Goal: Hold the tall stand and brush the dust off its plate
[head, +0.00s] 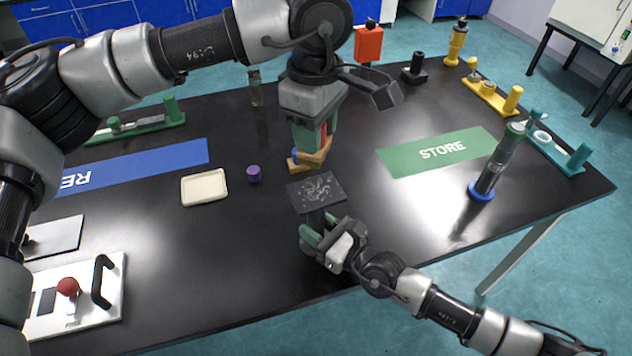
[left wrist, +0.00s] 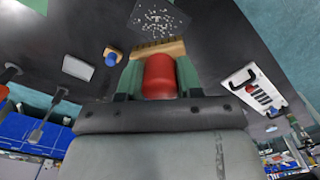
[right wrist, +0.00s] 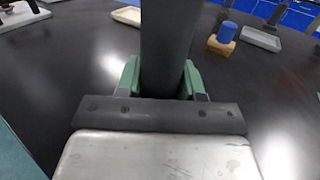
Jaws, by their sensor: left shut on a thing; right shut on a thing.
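The tall stand has a dark square plate (head: 317,191) with pale dust scattered across it. The dusty plate also shows in the left wrist view (left wrist: 156,20). My right gripper (head: 320,238) is shut on the stand's dark post (right wrist: 168,45), below the plate. My left gripper (head: 314,134) is shut on the red handle (left wrist: 160,76) of a brush, pointing down. Its tan head (left wrist: 160,48) is at the plate's far edge in the head view (head: 318,158). I cannot tell whether it touches the plate. The stand's foot is hidden.
A blue-topped piece on a tan base (right wrist: 222,46) stands behind the plate. A cream tray (head: 205,188) and purple piece (head: 254,174) lie left. A white panel with a red knob (head: 68,287) is front left. The green STORE mat (head: 400,162) is clear.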

